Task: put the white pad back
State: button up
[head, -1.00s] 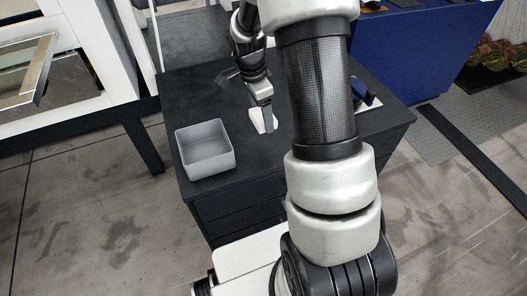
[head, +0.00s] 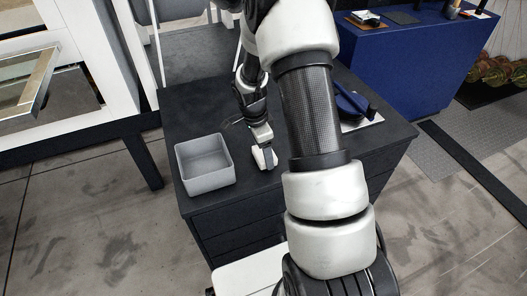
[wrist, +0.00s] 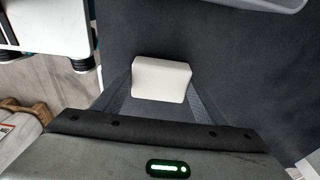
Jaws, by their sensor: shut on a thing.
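The white pad (head: 259,159) is a small pale block above or on the front part of the dark cabinet top, just right of the grey bin. My gripper (head: 267,154) points down and is shut on it. The pad also shows in the wrist view (wrist: 161,77), between the two dark fingers. Whether its underside touches the cabinet top cannot be told.
The open grey bin (head: 207,184) stands on the dark cabinet top (head: 190,108), left of my gripper, and looks empty. A dark blue object (head: 352,103) lies on a white sheet at the right. A blue table (head: 405,65) stands behind at the right.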

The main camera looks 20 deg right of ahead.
jog(key=shift+f, duration=0.15)
jog(key=o, duration=1)
